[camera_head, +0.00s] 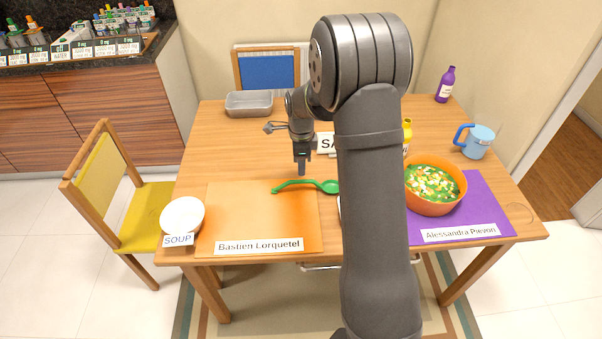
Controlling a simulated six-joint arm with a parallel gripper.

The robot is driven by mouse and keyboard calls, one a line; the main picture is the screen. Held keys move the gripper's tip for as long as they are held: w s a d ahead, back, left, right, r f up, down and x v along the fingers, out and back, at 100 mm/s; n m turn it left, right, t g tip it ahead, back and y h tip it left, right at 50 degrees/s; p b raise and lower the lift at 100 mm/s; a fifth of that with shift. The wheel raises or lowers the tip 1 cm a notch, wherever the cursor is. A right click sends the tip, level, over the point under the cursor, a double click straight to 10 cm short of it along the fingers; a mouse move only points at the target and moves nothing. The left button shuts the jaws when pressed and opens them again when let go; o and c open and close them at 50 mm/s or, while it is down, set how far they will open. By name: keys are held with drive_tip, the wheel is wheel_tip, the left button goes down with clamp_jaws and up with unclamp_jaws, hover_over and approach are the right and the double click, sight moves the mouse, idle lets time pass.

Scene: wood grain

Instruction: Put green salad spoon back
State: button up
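The green salad spoon (327,186) lies across the back right part of the orange placemat, its handle end to the left and its bowl to the right, partly hidden by my arm. My gripper (302,171) points down just above and behind the spoon's middle and looks apart from it. The fingers look close together, but they are too small to tell whether they are open or shut. A white label (326,144) starting with "SA" stands behind my arm, its rest hidden.
An orange bowl (437,209) of salad or soup stands on the purple placemat (480,214). A white bowl (183,217) has a "SOUP" label. A metal tray (249,104), blue mug (476,142) and purple bottle (445,84) stand farther back. The table's left middle is clear.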

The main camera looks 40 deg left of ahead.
wheel_tip(320, 180, up, 6)
drive_tip(key=shift+f, duration=0.1)
idle(0.4)
wheel_tip(320, 180, down, 12)
wheel_tip(320, 180, up, 3)
drive_tip(key=shift+r, duration=0.5)
drive_tip(key=shift+f, duration=0.15)
